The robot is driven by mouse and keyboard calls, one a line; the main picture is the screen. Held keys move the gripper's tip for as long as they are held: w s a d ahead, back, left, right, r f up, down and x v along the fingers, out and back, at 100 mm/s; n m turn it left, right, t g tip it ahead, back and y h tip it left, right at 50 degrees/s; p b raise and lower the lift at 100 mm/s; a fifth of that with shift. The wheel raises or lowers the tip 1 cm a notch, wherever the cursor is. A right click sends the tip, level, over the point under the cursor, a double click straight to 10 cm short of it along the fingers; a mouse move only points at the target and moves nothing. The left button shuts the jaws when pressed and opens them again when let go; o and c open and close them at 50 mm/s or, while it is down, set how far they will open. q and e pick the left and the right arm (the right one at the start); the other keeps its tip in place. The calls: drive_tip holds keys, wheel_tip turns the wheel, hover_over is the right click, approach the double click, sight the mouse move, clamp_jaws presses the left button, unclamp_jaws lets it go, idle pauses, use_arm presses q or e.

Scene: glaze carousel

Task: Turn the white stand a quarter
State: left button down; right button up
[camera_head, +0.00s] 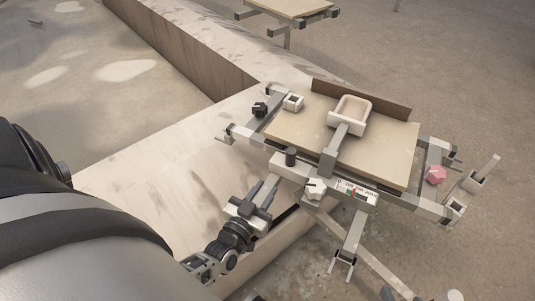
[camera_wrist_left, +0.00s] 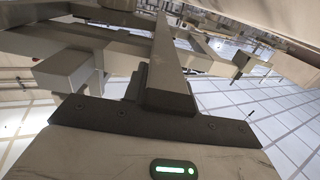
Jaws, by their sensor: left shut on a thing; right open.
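What seems to be the white stand (camera_head: 344,121) is a pale block under a beige dish (camera_head: 353,107) on a beige board. A grey bar (camera_head: 331,155) runs from it to the board's near edge. My left gripper (camera_head: 268,186) is at the near left of the board, below a black peg. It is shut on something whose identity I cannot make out. In the left wrist view a dark finger (camera_wrist_left: 167,85) rises close to pale grey bars (camera_wrist_left: 72,72). My right gripper is not in view.
The beige board (camera_head: 395,150) sits in a grey frame with forked ends. A white knob (camera_head: 314,189), a scale (camera_head: 357,194) and a pink knob (camera_head: 436,175) surround it. A low wall (camera_head: 190,50) runs behind; a similar board (camera_head: 287,8) stands far back.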

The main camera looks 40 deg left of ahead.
use_arm(q)
drive_tip(key=shift+d+r, duration=0.25)
drive_tip(key=shift+d, duration=0.15)
drive_tip(key=shift+s+f, duration=0.1)
drive_tip(key=c, duration=1.1)
unclamp_jaws()
drive_tip(key=shift+s, duration=0.1)
drive_tip(key=shift+f, duration=0.1)
